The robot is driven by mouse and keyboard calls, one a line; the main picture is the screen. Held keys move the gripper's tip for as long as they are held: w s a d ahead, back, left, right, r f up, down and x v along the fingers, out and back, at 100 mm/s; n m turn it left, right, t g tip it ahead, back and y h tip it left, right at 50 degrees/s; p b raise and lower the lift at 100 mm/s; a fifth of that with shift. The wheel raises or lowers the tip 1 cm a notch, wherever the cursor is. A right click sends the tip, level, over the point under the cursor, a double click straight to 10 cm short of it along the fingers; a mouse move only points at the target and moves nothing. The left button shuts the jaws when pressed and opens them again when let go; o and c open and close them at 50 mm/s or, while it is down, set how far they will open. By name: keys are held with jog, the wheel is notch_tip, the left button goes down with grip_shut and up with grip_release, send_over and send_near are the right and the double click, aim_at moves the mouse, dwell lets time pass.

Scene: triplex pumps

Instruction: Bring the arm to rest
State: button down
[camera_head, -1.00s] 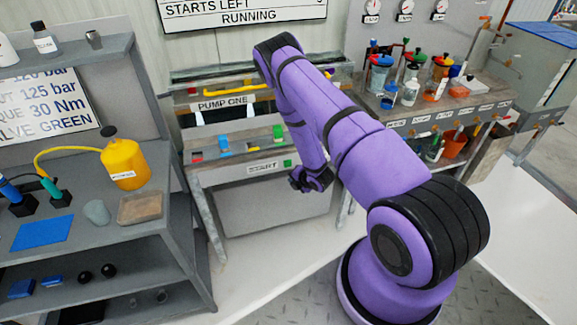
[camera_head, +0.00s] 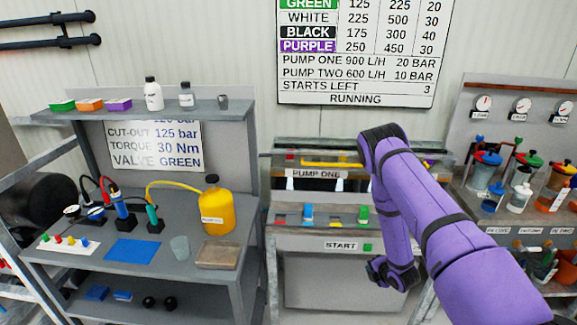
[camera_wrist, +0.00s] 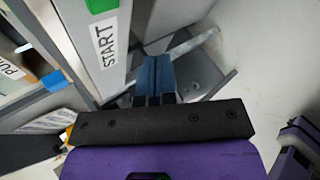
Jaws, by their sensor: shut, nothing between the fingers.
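My purple arm reaches forward in the head view and bends down at the elbow in front of the right part of the pump one bench (camera_head: 310,245). My gripper (camera_head: 393,286) hangs low by the front of that bench, below the level of its top. In the wrist view my gripper (camera_wrist: 153,72) has its two blue fingers together with nothing between them. The START label (camera_wrist: 108,42) and a green button (camera_wrist: 102,5) show beside the fingers in the wrist view. I cannot tell the exact gap between gripper and bench.
A grey workbench (camera_head: 72,262) on the left holds a yellow bottle (camera_head: 216,212), a blue mat (camera_head: 134,250) and a tray (camera_head: 217,254). A rack of gauges and coloured jugs (camera_head: 487,165) stands right. A large board (camera_head: 365,60) hangs behind. Pale open floor shows in the wrist view.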

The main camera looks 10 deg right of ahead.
jog(key=w+r+m+h, duration=0.1)
jog(key=w+r+m, duration=0.3)
jog(key=r, duration=0.7)
jog(key=a+r+m+g+h, duration=0.3)
jog(key=r+m, duration=0.5)
jog(key=r, duration=2.1)
jog(key=s+a+r+m+y, duration=0.1)
jog(key=s+a+r+m, duration=0.2)
jog(key=s+r, duration=0.5)
jog(key=s+a+r+m+y, duration=0.15)
jog(key=s+a+r, duration=0.25)
jog(key=s+r, duration=0.4)
jog(key=s+a+r+m, duration=0.2)
jog(key=s, duration=0.7)
jog(key=s+a+r+m+g, duration=0.1)
jog(key=s+a+r+m, duration=0.1)
jog(key=s, duration=0.8)
jog(key=shift+s+r+m+g, duration=0.3)
jog(key=shift+r+m, duration=0.35)
jog(key=shift+r, duration=0.15)
jog(key=shift+w, duration=0.1)
